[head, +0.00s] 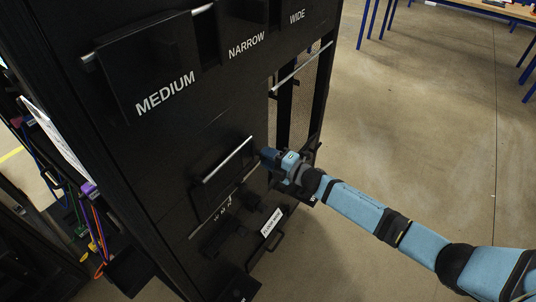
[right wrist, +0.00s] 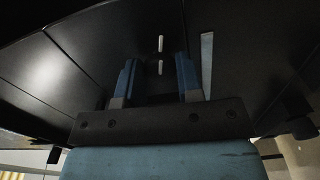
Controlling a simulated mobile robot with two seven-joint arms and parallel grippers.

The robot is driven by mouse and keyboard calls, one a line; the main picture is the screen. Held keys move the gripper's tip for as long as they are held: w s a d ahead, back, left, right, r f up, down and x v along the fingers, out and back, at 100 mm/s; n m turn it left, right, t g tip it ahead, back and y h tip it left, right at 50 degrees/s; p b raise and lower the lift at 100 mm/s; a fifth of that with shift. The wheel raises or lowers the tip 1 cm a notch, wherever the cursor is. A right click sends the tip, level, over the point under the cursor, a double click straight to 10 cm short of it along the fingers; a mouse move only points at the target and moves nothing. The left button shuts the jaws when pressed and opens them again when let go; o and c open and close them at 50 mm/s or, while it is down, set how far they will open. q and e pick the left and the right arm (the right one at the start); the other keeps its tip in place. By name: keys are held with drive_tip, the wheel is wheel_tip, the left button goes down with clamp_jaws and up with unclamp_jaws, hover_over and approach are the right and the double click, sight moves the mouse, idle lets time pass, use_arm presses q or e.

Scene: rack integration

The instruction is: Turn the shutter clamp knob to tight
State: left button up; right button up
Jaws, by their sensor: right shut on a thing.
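My right gripper (head: 267,156) reaches in from the right to the front of the black rack (head: 150,130), beside a bar handle. In the right wrist view its two blue fingers (right wrist: 156,76) stand apart on either side of a dark knob (right wrist: 160,82), shut on it. Two short white marks, one above the other, show between and beyond the fingers and look roughly in line. The knob is dark against dark panel, so its outline and any wording on it cannot be read. In the head view the gripper hides the knob. My left gripper is in neither view.
Bins marked MEDIUM, NARROW and WIDE (head: 297,17) line the rack's upper front. A silver bar handle (head: 228,160) is just left of the gripper, with a white label (head: 271,222) below. Coloured cables (head: 97,225) hang at left.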

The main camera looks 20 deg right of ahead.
drive_tip(key=m+p, duration=0.4)
drive_tip(key=m, duration=0.8)
drive_tip(key=shift+m, duration=0.3)
idle(0.4)
drive_tip(key=o, duration=0.9)
drive_tip(key=shift+o, duration=0.2)
drive_tip(key=b+v, duration=0.1)
drive_tip(key=v, duration=1.3)
